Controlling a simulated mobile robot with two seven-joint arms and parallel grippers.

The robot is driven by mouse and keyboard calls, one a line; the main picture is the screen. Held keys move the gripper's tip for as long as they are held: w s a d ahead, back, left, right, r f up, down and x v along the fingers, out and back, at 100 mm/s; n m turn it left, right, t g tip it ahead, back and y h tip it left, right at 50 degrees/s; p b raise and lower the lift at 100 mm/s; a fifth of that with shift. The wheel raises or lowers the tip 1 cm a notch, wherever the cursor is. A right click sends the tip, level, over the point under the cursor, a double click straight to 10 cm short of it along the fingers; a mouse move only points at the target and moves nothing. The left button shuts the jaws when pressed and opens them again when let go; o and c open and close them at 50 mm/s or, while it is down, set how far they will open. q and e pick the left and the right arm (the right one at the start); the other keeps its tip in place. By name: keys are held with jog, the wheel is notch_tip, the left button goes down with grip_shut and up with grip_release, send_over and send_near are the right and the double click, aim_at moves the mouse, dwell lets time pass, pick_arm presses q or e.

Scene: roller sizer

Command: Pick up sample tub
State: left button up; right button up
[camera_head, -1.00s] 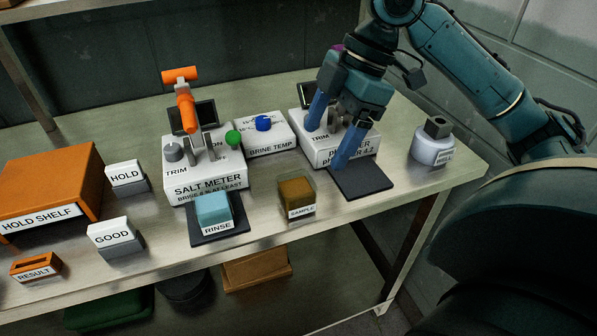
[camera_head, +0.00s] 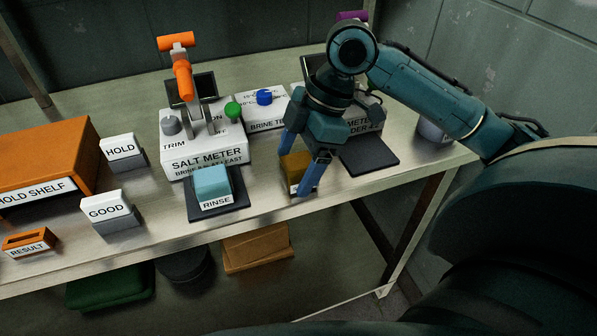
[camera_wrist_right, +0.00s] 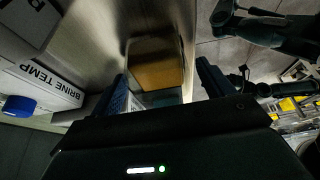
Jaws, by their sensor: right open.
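The sample tub (camera_head: 291,170) is a small clear box with brown contents near the front edge of the steel table. My right gripper (camera_head: 297,172) is open above and around it, with one blue finger on its near right side and the other toward its far left. In the right wrist view, the tub (camera_wrist_right: 156,62) shows ahead between the two spread fingers (camera_wrist_right: 165,88). I cannot tell whether the fingers touch it. The tub's label is mostly hidden behind a finger. My left gripper is not in view.
The blue rinse tub (camera_head: 212,185) stands on a dark pad to the left, before the salt meter (camera_head: 205,155). The brine temp box (camera_head: 262,112) is behind. An empty dark pad (camera_head: 369,155) lies to the right. The table's front edge (camera_head: 270,222) is close.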

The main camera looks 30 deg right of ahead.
jog(key=shift+a+f, duration=0.2)
jog(key=shift+f, duration=0.45)
jog(key=shift+c, duration=0.4)
jog(key=c, duration=1)
